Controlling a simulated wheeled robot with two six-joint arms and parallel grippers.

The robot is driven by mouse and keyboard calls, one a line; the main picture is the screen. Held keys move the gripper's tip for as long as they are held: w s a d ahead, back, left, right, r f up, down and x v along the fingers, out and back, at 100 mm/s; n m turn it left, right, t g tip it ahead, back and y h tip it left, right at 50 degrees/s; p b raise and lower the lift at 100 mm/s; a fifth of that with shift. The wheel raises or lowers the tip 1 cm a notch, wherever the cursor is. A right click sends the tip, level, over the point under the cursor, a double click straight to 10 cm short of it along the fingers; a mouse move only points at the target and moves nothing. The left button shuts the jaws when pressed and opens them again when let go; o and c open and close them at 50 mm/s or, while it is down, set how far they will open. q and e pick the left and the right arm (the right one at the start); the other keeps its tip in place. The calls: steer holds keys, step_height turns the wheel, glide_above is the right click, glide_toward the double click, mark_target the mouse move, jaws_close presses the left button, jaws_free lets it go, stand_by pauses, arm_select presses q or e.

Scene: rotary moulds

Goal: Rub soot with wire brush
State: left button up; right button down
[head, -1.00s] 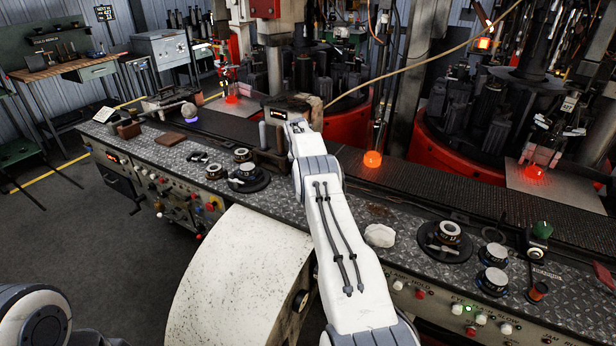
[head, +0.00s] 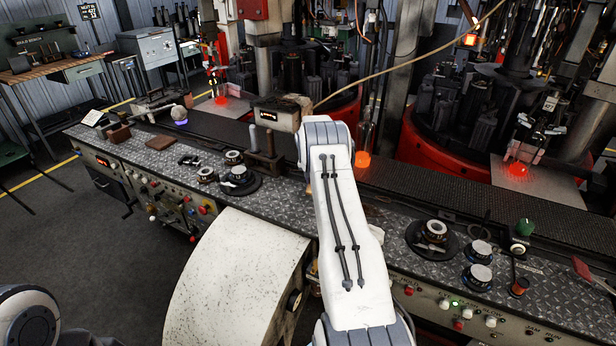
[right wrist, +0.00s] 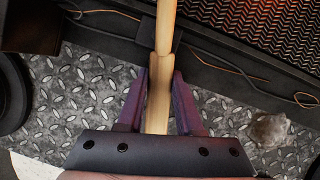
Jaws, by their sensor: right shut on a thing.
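In the right wrist view my right gripper (right wrist: 159,76) has its purple fingers on either side of a pale wooden handle (right wrist: 165,30), likely the wire brush's. It is shut on this handle, which runs up out of the top of the picture over the metal console. The bristles cannot be made out. In the head view my white right arm reaches forward over the console (head: 390,258) and hides its own gripper and the brush. I cannot pick out the soot for certain. My left gripper is out of view.
A pale crumpled lump (right wrist: 268,130) lies on the console right of the gripper. Knobs and round dials (head: 433,232) stand on both sides of my arm. A dark conveyor belt (head: 430,185) runs behind, with glowing orange pieces (head: 362,160) and red-based machines beyond.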

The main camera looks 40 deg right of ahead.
steer(key=shift+s+d+r, duration=0.1)
steer(key=shift+s+d, duration=0.05)
steer(key=shift+s, duration=0.1)
steer(key=shift+r+p, duration=2.1)
steer(key=shift+r, duration=0.85)
steer(key=shift+r+p, duration=1.2)
steer(key=shift+r, duration=0.35)
steer(key=shift+f, duration=0.1)
